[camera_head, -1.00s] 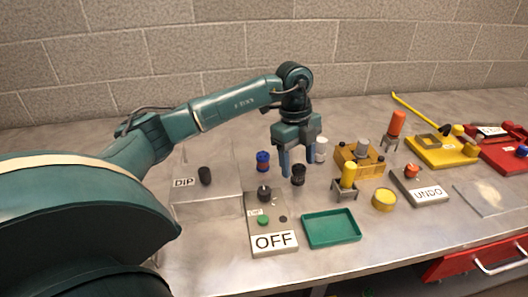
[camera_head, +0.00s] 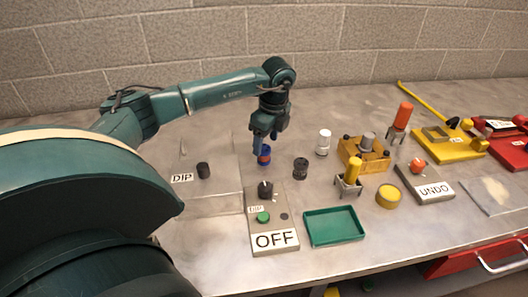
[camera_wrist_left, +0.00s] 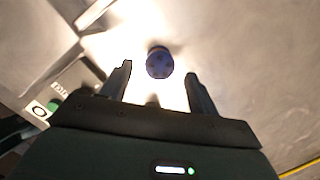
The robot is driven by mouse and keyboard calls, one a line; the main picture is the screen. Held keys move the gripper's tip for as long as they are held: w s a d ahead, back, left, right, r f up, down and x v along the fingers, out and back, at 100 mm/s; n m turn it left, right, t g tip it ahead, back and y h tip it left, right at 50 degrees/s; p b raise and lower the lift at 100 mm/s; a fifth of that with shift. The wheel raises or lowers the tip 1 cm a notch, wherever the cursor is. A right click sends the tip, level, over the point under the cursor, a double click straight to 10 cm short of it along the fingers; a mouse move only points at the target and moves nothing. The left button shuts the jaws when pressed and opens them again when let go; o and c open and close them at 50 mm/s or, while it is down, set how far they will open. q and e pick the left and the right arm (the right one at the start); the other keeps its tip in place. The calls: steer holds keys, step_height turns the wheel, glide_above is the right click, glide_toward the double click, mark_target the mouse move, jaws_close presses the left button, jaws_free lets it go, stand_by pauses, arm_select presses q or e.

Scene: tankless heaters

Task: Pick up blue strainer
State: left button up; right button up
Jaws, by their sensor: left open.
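The blue strainer (camera_head: 264,156) is a small blue cylinder with a reddish band, upright on the metal table. My left gripper (camera_head: 266,143) points down over it, and its fingers overlap its upper part in the head view. In the left wrist view the strainer (camera_wrist_left: 159,62) shows from above as a round dark blue top, just beyond and between the two fingertips. The left gripper (camera_wrist_left: 158,78) is open there, with clear gaps on both sides and nothing between its fingers. My right gripper is not in view.
A black cylinder (camera_head: 301,168) and a white one (camera_head: 323,142) stand to the right. The OFF panel (camera_head: 272,218) with a knob lies in front, beside a green tray (camera_head: 334,226). A clear DIP box (camera_head: 203,196) is at left. A yellow fixture (camera_head: 363,153) stands further right.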

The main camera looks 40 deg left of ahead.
mark_target(264, 148)
arm_select(q)
steer(key=f, duration=0.4)
steer(key=shift+s+a+p, duration=0.1)
steer(key=shift+a+p, duration=0.25)
steer(key=shift+c, duration=0.5)
steer(key=c, duration=1)
